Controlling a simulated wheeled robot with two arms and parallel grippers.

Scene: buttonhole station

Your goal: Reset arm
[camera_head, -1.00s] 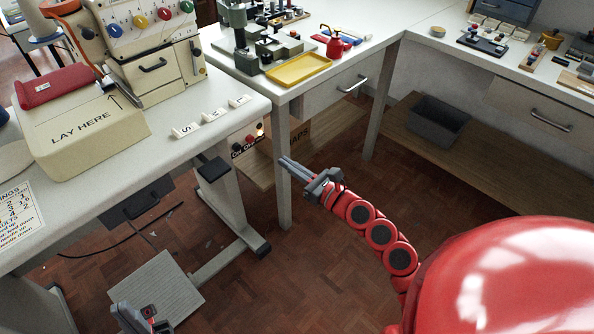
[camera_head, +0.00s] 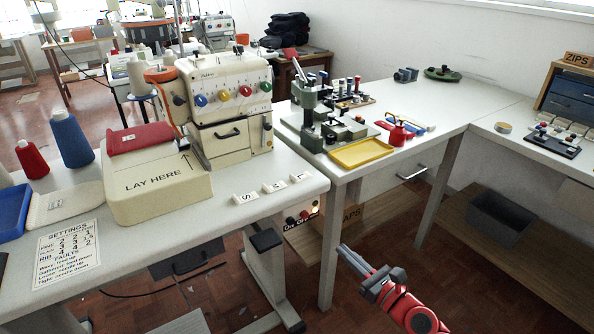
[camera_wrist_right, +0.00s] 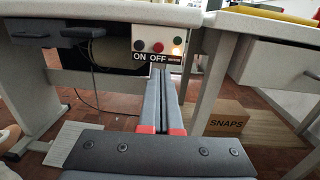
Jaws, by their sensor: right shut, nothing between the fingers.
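My right gripper (camera_head: 358,262) is in front of the gap between the two tables, below the height of their tops. Its grey fingers lie close together with nothing between them. In the right wrist view the fingers (camera_wrist_right: 159,98) point toward the ON/OFF switch box (camera_wrist_right: 160,41) under the sewing table, apart from it as far as I can tell. In the head view the switch box (camera_head: 302,217) has dark and red buttons and a lit lamp. The red-jointed right arm (camera_head: 414,314) comes in from the bottom. My left gripper does not show in the head view now.
The sewing machine (camera_head: 225,100) with coloured dials and a "LAY HERE" bed (camera_head: 150,190) stands on the left table (camera_head: 215,228). A yellow tray (camera_head: 361,153), a red can and a green press stand on the back table. A SNAPS box (camera_wrist_right: 226,118) sits on a low shelf.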

